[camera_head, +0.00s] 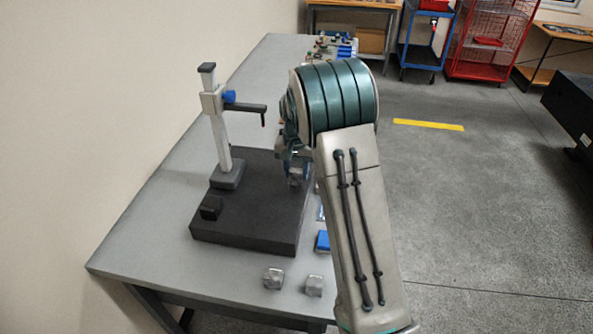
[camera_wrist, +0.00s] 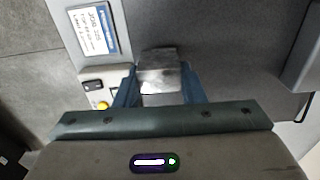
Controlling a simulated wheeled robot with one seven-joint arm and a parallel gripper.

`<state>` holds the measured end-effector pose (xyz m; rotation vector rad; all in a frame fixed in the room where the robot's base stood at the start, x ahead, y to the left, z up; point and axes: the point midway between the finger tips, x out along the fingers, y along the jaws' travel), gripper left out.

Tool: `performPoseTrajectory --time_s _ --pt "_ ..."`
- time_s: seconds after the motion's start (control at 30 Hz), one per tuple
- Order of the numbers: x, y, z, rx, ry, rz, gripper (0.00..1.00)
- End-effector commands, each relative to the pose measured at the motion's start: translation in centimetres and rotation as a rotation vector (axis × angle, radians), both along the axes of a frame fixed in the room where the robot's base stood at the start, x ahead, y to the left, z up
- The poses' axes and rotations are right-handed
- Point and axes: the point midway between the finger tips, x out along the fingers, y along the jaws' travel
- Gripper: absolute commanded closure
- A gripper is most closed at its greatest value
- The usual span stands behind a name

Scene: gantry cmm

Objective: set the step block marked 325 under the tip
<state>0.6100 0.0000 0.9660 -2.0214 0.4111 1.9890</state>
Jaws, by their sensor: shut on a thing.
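My gripper (camera_wrist: 158,88) is shut on a grey metal step block (camera_wrist: 158,66), which shows between the blue fingers in the wrist view. I cannot read any mark on it. In the head view my arm partly hides my gripper (camera_head: 297,178), which is over the right part of the black plate (camera_head: 245,240). The stand (camera_head: 222,140) rises from the plate at the back left. Whether the block touches the plate is unclear.
Two other grey blocks (camera_head: 273,278) (camera_head: 314,286) stand on the table front. A small black block (camera_head: 211,208) sits on the plate's left. A printed card (camera_wrist: 95,28) and a box with a yellow button (camera_wrist: 103,90) lie beside the plate. The plate's middle is clear.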

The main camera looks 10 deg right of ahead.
Motion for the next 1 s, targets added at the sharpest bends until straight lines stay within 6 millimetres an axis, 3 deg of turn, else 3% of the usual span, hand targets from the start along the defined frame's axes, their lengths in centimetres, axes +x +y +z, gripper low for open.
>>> performPoseTrajectory --time_s 1.0 --pt "0.0 0.0 -1.1 0.0 -0.001 0.0 0.95"
